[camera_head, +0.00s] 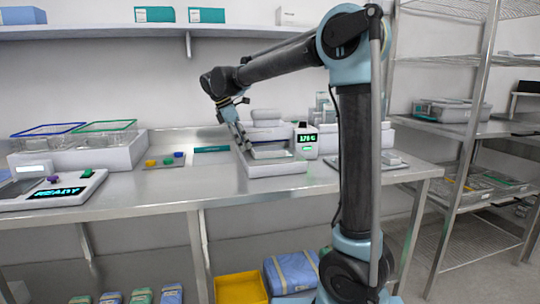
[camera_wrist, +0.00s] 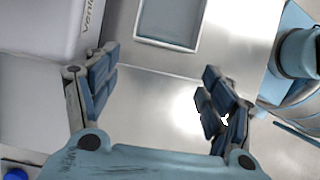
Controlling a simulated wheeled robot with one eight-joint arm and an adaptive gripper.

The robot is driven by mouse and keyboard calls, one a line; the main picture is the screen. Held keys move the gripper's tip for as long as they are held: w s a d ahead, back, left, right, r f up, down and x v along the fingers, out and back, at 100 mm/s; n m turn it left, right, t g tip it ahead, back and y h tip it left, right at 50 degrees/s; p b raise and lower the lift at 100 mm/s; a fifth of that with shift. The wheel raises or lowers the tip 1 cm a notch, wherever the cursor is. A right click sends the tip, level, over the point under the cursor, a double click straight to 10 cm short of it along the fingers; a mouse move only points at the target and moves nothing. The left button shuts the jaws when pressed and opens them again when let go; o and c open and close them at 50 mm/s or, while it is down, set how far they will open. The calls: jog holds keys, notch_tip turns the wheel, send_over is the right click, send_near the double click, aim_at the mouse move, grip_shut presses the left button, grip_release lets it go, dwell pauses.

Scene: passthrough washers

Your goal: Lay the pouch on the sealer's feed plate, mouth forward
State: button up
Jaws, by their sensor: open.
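The sealer (camera_head: 265,135) stands on the steel counter in the middle of the head view, with a green-lit display (camera_head: 307,138) at its right. Its pale feed plate (camera_head: 277,169) sticks out at the front. A flat pale piece (camera_head: 271,154) lies at the plate's back; I cannot tell whether it is the pouch. My gripper (camera_head: 246,146) hangs tilted down at the sealer's left front. In the wrist view my gripper (camera_wrist: 158,95) is open and empty, its fingers wide apart over bare steel. A grey-rimmed rectangular panel (camera_wrist: 170,20) lies beyond the fingertips, apart from them.
A control unit reading READY (camera_head: 62,191) and a white stand with mesh baskets (camera_head: 75,152) are at left. A small tray (camera_head: 163,165) holds coloured blocks. A white lettered housing (camera_wrist: 45,30) stands beside my left finger. The counter's front (camera_head: 215,189) is clear.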

aim_at(269, 148)
jog(key=d, duration=0.2)
jog(key=w+d, duration=0.1)
jog(key=d, duration=0.1)
jog(key=w+d, duration=0.1)
jog(key=d, duration=0.2)
jog(key=shift+w+d, duration=0.2)
jog(key=shift+d, duration=0.4)
jog(key=shift+w+d, duration=0.15)
jog(key=shift+d, duration=0.4)
jog(key=shift+x, duration=1.45)
jog(key=shift+a, duration=0.2)
jog(key=c, duration=0.9)
jog(key=shift+o, duration=0.2)
